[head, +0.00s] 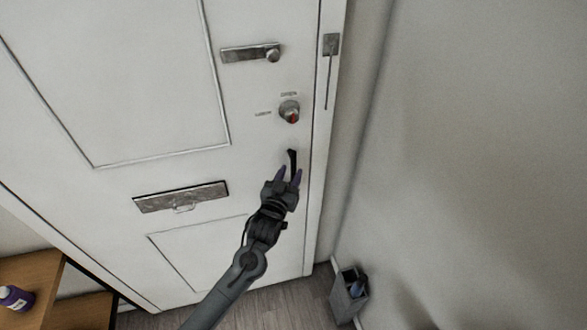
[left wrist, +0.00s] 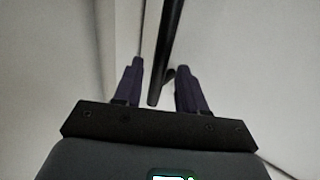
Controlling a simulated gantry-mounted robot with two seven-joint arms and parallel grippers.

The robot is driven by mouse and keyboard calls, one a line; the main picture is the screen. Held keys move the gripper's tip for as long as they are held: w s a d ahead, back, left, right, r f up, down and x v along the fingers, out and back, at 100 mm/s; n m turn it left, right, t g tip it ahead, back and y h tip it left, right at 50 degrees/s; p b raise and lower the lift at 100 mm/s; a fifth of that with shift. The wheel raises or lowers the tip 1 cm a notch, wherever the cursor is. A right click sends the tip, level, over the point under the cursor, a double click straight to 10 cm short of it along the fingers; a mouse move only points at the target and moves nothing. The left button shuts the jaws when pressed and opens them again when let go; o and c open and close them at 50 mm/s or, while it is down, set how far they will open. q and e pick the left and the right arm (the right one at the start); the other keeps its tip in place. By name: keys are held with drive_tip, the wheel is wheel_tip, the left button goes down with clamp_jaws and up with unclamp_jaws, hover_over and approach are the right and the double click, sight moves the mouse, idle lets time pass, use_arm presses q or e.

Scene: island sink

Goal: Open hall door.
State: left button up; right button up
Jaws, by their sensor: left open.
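The white hall door (head: 115,80) fills the left of the head view and looks closed against its frame. A dark handle (head: 292,160) sits near its right edge, below a round lock knob (head: 289,111). My left gripper (head: 288,176) is open at the lower end of the handle. In the left wrist view the dark handle bar (left wrist: 158,60) reaches down between the two purple fingers of the gripper (left wrist: 158,88), with a gap on each side. My right gripper is not in view.
A latch (head: 250,53) and a letter plate (head: 181,197) are on the door. A wall (head: 470,130) stands close on the right, with a grey bin (head: 349,292) on the floor beside it. A wooden shelf (head: 30,272) with a purple bottle (head: 15,298) is at lower left.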

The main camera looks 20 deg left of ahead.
sight(292, 170)
use_arm(q)
drive_tip(key=shift+w, duration=1.65)
clamp_jaws()
